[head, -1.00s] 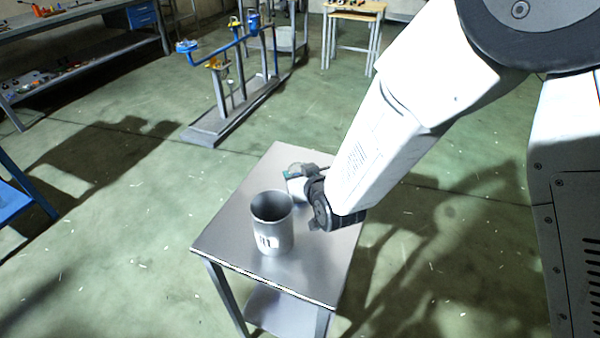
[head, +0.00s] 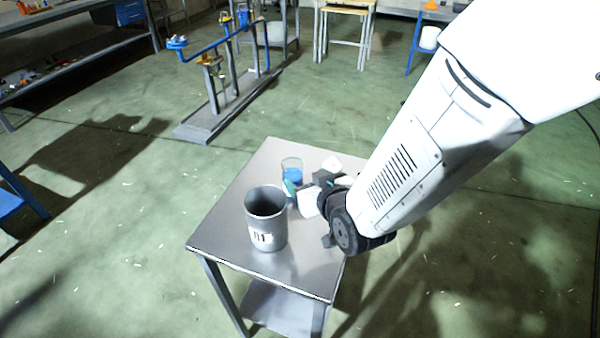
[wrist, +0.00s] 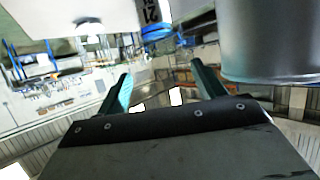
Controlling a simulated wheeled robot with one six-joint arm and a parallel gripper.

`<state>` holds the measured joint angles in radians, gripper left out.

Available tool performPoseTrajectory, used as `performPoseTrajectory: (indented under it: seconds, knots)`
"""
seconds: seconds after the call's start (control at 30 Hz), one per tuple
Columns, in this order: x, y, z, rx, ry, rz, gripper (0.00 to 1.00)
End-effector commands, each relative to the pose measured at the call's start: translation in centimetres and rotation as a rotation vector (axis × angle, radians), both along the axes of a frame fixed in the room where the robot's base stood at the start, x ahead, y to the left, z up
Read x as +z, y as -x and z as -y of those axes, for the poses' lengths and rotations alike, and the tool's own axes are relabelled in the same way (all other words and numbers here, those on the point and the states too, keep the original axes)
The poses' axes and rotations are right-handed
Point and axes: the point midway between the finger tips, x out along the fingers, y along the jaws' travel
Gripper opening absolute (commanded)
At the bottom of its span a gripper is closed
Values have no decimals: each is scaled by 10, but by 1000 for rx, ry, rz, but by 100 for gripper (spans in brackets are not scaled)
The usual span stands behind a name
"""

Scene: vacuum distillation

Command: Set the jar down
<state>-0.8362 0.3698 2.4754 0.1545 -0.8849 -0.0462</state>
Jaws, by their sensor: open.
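The jar (head: 292,167) is a clear glass with blue contents. It stands upright on the small metal table (head: 228,228), behind and to the right of the grey can. In the wrist view the jar (wrist: 153,28) shows a printed label and a blue band at the top middle, beyond the fingertips.
A grey can (head: 266,222) stands on the table close to the gripper's left; it also fills the wrist view's right side (wrist: 268,40). A white object (head: 331,164) shows behind the gripper. The table's front left is bare. A blue-piped stand (head: 225,90) stands on the floor beyond.

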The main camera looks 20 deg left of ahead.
Motion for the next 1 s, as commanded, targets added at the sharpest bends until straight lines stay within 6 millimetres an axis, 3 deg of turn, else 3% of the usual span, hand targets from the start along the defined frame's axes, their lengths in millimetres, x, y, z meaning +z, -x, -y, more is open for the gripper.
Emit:
performPoseTrajectory:
  seconds: [0.3,0.5,0.63,0.73,0.83,1.0]
  knots:
    - [9,16,14,-1,1,-1,68]
    - [10,14,15,-4,2,-4,68]
    - [19,4,32,-34,23,-42,68]
    - [37,-10,66,-92,63,-119,68]
    - [60,-17,117,-166,121,-229,68]
    - [95,1,210,-295,215,-432,68]
